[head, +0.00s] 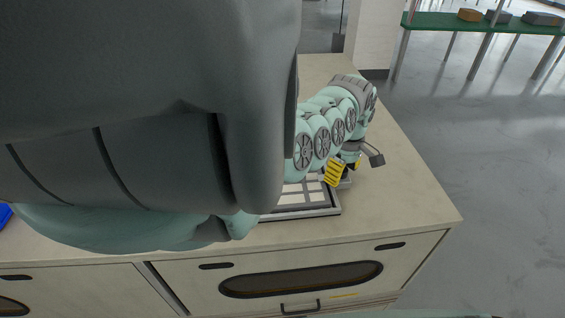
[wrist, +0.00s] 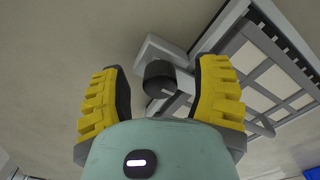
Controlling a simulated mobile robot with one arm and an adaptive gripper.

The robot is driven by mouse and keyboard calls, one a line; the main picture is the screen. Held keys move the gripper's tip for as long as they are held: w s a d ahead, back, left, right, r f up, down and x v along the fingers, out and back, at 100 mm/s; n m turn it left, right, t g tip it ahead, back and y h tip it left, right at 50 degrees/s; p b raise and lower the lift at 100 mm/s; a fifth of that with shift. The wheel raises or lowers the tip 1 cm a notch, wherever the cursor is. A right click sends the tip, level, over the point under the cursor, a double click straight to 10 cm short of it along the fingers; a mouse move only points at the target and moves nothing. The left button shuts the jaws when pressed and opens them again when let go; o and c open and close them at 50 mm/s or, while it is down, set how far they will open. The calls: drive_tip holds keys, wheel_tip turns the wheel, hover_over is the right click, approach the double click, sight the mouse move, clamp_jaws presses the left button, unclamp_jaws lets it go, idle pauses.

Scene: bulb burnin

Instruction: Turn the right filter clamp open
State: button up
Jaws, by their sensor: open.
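The right filter clamp (wrist: 160,78) shows in the wrist view as a dark round knob on a light grey block, beside the frame of the filter panel (wrist: 207,40). In the head view the panel (head: 338,211) lies on the bench, largely hidden behind my arm. My gripper (wrist: 157,88) is open, with its yellow-padded fingers on either side of the knob. The knob lies between the fingertips, nearer the right finger; I cannot tell whether that finger touches it. In the head view my gripper (head: 343,172) is over the right end of the panel, and the clamp is mostly hidden there.
The bench top (head: 410,190) is clear to the right of the panel. A blue object (head: 4,214) is at the far left. A green table (head: 480,22) with several boxes stands at the back right.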

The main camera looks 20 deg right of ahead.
clamp_jaws()
idle(0.3)
drive_tip(key=shift+m, duration=0.4)
drive_tip(key=m+b, duration=0.2)
drive_tip(key=m, duration=0.1)
drive_tip(key=shift+w+a+m, duration=0.1)
drive_tip(key=shift+m, duration=0.3)
drive_tip(key=m+b, duration=0.1)
drive_tip(key=m, duration=0.4)
drive_tip(key=shift+m+b, duration=0.3)
drive_tip(key=m+b, duration=0.2)
drive_tip(key=m, duration=0.3)
drive_tip(key=shift+f+b, duration=0.1)
drive_tip(key=shift+b, duration=0.2)
drive_tip(key=shift+m+b, duration=0.9)
drive_tip(key=shift+m, duration=0.4)
